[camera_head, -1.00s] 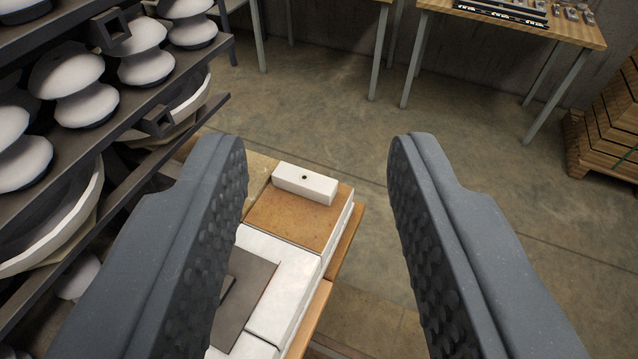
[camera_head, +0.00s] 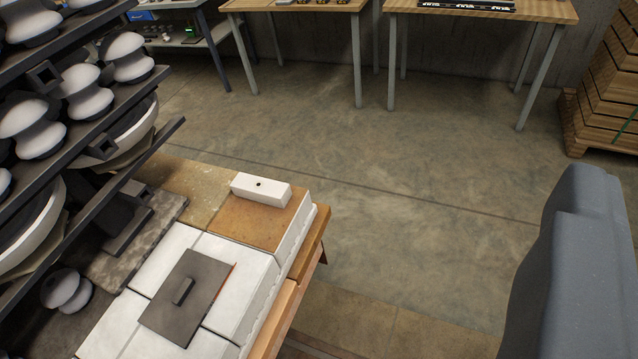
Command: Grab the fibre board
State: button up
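A dark grey flat board (camera_head: 205,300) with a small raised handle lies on white blocks on the table at lower left. Behind it is a square brown board (camera_head: 256,228) with a white block (camera_head: 260,189) on its far edge. I cannot tell for sure which board is the fibre board. One finger of my gripper (camera_head: 580,275) shows at the far right, with a smooth side and no studs visible. It is well to the right of both boards and touches neither. The other finger and the gap between them are out of view.
A rack (camera_head: 95,145) with white insulators stands at the left, close to the boards. The table's edge (camera_head: 318,235) has open floor (camera_head: 420,180) to its right. Wooden tables (camera_head: 480,12) stand at the back, and stacked wooden crates (camera_head: 605,95) at the right.

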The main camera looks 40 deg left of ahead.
aim_at(273, 193)
jog(key=z, duration=1.25)
jog(key=i, duration=2.5)
jog(key=u, duration=3.55)
jog(key=i, duration=0.95)
jog(key=u, duration=0.05)
